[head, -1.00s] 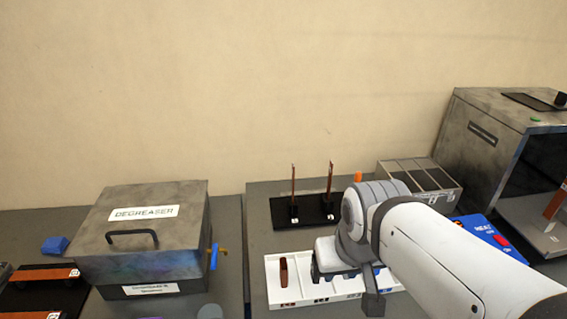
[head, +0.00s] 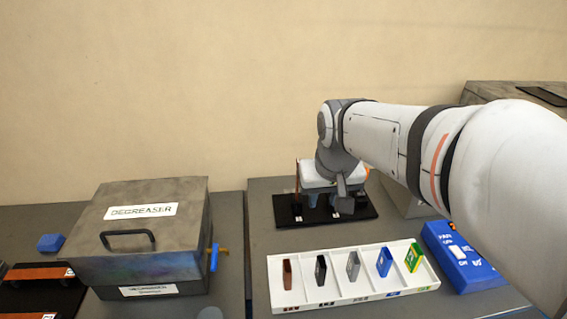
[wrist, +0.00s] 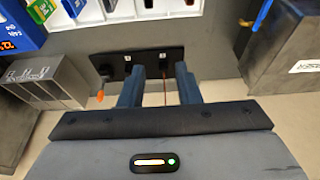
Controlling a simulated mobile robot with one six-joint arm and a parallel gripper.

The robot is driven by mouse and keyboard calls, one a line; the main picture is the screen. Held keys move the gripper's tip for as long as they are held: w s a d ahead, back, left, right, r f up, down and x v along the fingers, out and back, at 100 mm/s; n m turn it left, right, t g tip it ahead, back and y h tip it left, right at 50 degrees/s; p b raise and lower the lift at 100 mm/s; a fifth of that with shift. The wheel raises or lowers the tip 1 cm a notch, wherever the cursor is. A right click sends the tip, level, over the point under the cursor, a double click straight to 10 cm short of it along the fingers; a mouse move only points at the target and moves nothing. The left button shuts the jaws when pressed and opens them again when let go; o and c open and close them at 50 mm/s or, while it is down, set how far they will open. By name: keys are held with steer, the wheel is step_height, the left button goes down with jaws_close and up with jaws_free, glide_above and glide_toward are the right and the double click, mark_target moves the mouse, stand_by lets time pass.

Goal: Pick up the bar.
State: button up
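The black stand (head: 356,211) holds upright thin copper bars. One bar (head: 297,180) shows just left of my gripper (head: 324,199) in the head view; the other bar is hidden behind my gripper or wrist. In the wrist view my gripper (wrist: 160,84) is open, with its two dark blue fingers apart. A thin brown bar (wrist: 165,88) shows in the gap between them, nearer the right finger. I cannot tell whether either finger touches it. The stand (wrist: 148,57) with its white labels lies beyond the fingertips.
A white tray (head: 345,300) with several coloured pieces lies in front of the stand. The degreaser box (head: 140,235) stands to the left, and a blue control box (head: 462,255) to the right. A grey divided bin (wrist: 42,82) and an orange piece (wrist: 100,96) are close to the left finger.

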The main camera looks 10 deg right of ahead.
steer(key=w+f+b, duration=0.1)
steer(key=w+f, duration=0.1)
steer(key=w, duration=1.2)
steer(key=b, duration=0.2)
glide_above(297, 185)
step_height(297, 185, down, 6)
steer(key=p+x, duration=0.2)
steer(key=x, duration=0.5)
steer(key=shift+f+t, duration=0.2)
steer(key=shift+t, duration=0.2)
steer(key=shift+s+d, duration=0.1)
jaws_close()
